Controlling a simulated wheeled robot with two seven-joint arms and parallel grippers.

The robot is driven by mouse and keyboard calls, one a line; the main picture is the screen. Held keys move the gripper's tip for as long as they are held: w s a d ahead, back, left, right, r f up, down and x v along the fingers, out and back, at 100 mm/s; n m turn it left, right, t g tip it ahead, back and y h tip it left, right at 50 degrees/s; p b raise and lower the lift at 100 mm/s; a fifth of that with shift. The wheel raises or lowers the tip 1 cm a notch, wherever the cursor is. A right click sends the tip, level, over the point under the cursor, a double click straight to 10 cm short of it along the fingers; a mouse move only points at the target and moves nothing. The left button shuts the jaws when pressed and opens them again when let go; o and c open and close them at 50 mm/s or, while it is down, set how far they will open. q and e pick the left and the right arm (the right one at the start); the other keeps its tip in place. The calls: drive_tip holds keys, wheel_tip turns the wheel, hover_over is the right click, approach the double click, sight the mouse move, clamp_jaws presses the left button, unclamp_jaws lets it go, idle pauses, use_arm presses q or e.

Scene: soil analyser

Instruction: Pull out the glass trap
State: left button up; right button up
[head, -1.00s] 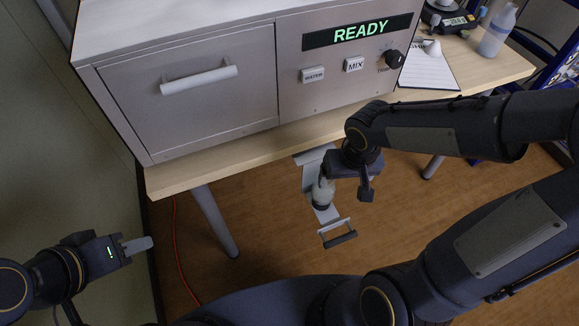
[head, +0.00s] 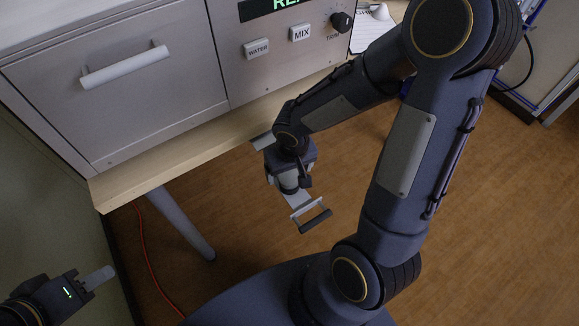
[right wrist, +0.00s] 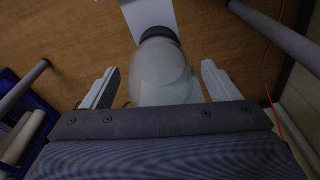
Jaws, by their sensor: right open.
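The glass trap (right wrist: 162,72) is a pale rounded jar with a dark end. In the right wrist view it lies between the two fingers of my right gripper (right wrist: 160,85), with a gap on each side. My right gripper (head: 287,178) is open and over the trap in the head view, where it hides most of the trap. The trap sits on a narrow metal tray with a handle (head: 314,217) below the bench edge. My left gripper (head: 98,279) is at the lower left, away from the trap; its finger gap does not show clearly.
The analyser cabinet (head: 120,90) with a drawer handle (head: 125,66) and WATER and MIX buttons stands on the wooden bench (head: 130,187). A bench leg (head: 180,222) and a red cable (head: 146,255) are to the left.

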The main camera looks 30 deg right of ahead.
drive_tip(key=c, duration=1.2)
drive_tip(key=o, duration=0.4)
drive_tip(key=c, duration=0.4)
drive_tip(key=shift+o, duration=0.2)
drive_tip(key=shift+r, duration=0.1)
drive_tip(key=shift+r+p, duration=0.5)
drive_tip(key=shift+r, duration=0.2)
drive_tip(key=shift+r+p, duration=1.75)
drive_tip(key=shift+r, duration=0.5)
